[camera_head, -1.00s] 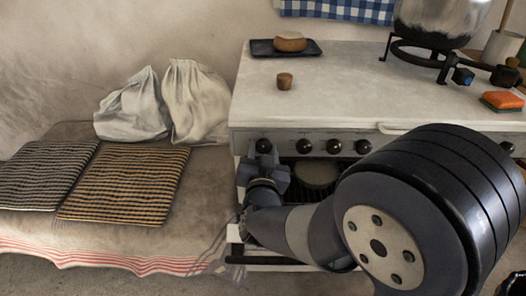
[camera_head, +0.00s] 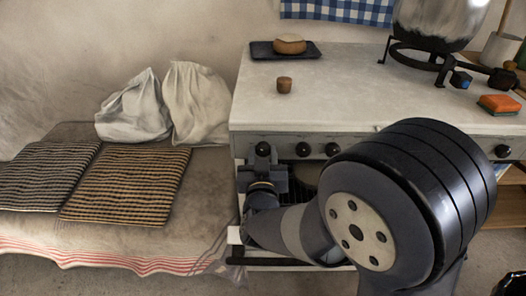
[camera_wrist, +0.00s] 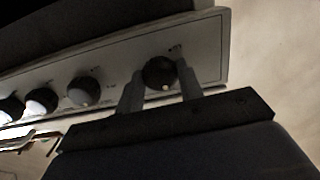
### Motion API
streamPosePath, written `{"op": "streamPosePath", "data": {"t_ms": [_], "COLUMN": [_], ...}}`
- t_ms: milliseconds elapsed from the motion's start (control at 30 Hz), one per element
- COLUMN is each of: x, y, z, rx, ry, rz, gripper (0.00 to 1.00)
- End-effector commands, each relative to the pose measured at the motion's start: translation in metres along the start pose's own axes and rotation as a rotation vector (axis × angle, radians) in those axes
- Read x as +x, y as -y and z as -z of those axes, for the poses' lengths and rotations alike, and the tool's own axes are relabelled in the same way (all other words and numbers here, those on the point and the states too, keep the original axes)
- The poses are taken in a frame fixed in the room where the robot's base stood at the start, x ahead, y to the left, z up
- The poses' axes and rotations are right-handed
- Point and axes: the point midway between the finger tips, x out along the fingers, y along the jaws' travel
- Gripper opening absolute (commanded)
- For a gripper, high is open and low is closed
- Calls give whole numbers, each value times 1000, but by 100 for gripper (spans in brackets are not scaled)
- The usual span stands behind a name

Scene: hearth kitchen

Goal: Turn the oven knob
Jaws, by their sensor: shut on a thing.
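The oven knob at the left end of the panel (camera_head: 263,149) is round and black. My gripper (camera_wrist: 160,88) has one finger on each side of this knob in the wrist view and is shut on it. A pale mark on the knob shows at its lower edge in the wrist view. In the head view my gripper (camera_head: 263,172) is at the left front of the oven, and my arm hides part of the oven front. Other black knobs (camera_wrist: 83,92) sit along the same panel, apart from the fingers.
The pale stove top (camera_head: 345,85) holds a dark tray (camera_head: 262,50) with a bread-like round, a small brown cup (camera_head: 284,85), an orange block (camera_head: 499,103) and a metal pot (camera_head: 435,22) on a black stand. A bench with striped mats (camera_head: 125,183) and white sacks (camera_head: 195,105) stands left.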

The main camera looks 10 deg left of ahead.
Motion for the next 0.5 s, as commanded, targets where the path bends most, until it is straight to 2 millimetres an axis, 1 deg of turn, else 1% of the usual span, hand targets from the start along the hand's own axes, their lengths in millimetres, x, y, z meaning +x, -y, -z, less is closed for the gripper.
{"op": "streamPosePath", "data": {"t_ms": [33,500], "x": [0,0], "y": [0,0], "z": [2,2], "rx": [-44,-490], "ry": [1,1], "rz": [0,0], "gripper": [12,12]}}
